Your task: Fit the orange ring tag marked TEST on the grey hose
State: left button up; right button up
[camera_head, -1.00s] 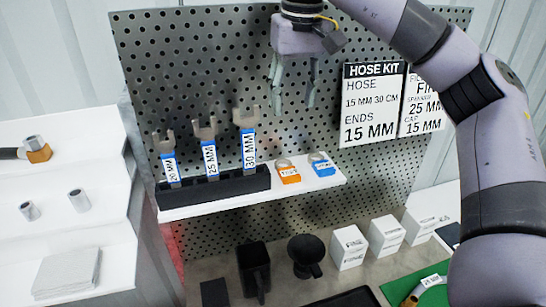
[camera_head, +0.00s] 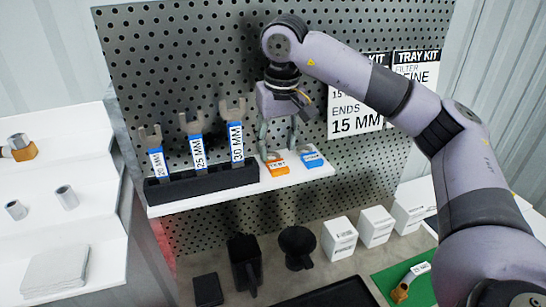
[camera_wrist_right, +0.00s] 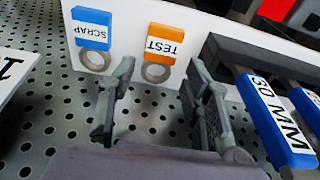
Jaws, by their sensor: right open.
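The orange ring tag marked TEST (camera_head: 277,168) lies on the white shelf (camera_head: 243,192) on the perforated board. In the right wrist view the tag (camera_wrist_right: 166,44) has a metal ring on its near end. My right gripper (camera_head: 279,148) is open and empty, pointing down just above this tag. In the wrist view its fingers (camera_wrist_right: 157,78) stand on either side of the tag's ring, and contact cannot be told. A short hose piece with a brass-coloured end and a white label (camera_head: 417,268) lies on the green mat (camera_head: 390,276) at lower right. My left gripper is not in view.
A blue ring tag marked SCRAP (camera_wrist_right: 92,28) lies close beside the orange one. Several blue-labelled spanners, including 30 MM (camera_head: 236,142), stand in a black rack (camera_head: 200,186) on the other side. White boxes (camera_head: 340,238) and a black cup-like item (camera_head: 298,247) stand below.

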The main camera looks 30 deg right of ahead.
aim_at(275, 160)
jog(key=f, duration=0.1)
jog(key=f+p, duration=0.1)
jog(key=f, duration=0.2)
jog(key=shift+w+d, duration=0.15)
jog(key=shift+w, duration=0.2)
jog(key=shift+c, duration=0.4)
jog(key=c, duration=0.9)
jog(key=shift+o, duration=0.2)
